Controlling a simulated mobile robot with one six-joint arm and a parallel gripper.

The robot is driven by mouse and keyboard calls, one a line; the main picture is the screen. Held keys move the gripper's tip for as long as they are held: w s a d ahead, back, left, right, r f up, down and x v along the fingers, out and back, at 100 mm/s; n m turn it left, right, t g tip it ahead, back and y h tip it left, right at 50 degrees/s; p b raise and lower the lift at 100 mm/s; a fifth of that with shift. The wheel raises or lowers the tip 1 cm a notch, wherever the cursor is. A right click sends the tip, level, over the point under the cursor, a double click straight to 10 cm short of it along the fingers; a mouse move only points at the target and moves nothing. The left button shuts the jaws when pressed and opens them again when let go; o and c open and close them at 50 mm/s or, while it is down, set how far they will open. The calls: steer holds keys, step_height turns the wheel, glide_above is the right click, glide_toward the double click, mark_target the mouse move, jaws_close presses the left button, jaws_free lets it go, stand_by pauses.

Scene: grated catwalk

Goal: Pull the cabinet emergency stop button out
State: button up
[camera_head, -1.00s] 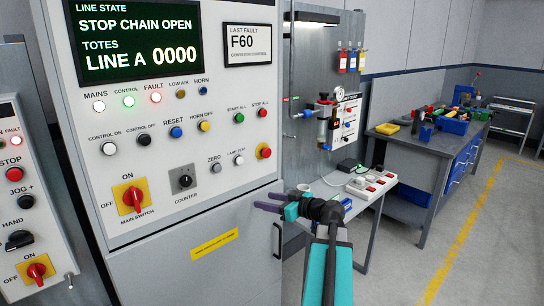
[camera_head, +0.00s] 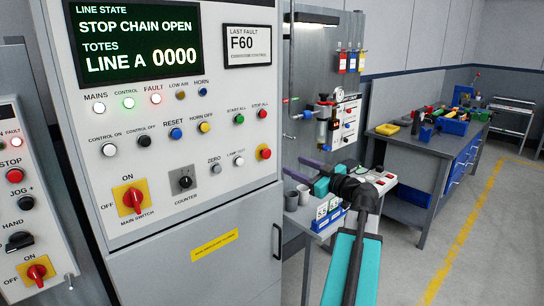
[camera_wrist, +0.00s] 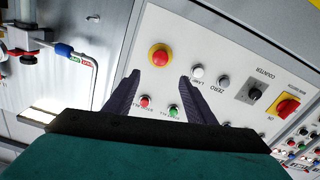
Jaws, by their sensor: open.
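The cabinet emergency stop button (camera_head: 264,152) is a red mushroom head on a yellow base, at the lower right of the white cabinet panel (camera_head: 222,105). In the wrist view the button (camera_wrist: 160,56) shows just beyond and slightly left of the fingertips, not between them. My gripper (camera_head: 304,169) is open and empty, to the right of the button in the head view and apart from it. In the wrist view both dark fingers of my gripper (camera_wrist: 160,82) point toward the panel. Whether the button is pushed in cannot be told.
Nearby on the panel are the white lamp test button (camera_head: 238,160), the counter knob (camera_head: 185,182) and the red-and-yellow main switch (camera_head: 132,199). A small table (camera_head: 318,226) with cups stands right of the cabinet. A workbench (camera_head: 415,147) is farther right.

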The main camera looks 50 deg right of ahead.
mark_target(268, 155)
steer(key=w+p, duration=0.1)
steer(key=w, duration=0.3)
steer(key=w+p, duration=0.2)
steer(key=w, duration=0.3)
steer(key=w+d+p, duration=0.1)
steer(key=w, duration=0.3)
steer(key=shift+w, duration=0.2)
steer(key=c, duration=1)
steer(key=shift+s+f, duration=0.1)
steer(key=shift+c, duration=0.2)
steer(key=shift+s+f+b, duration=0.15)
steer(key=shift+b, duration=0.5)
steer(key=shift+s+a+b, duration=0.1)
steer(key=shift+s+b, duration=0.4)
steer(key=shift+b, duration=0.65)
steer(key=shift+s, duration=0.1)
steer(key=o, duration=1)
steer(key=shift+s, duration=0.1)
steer(key=shift+o, duration=0.2)
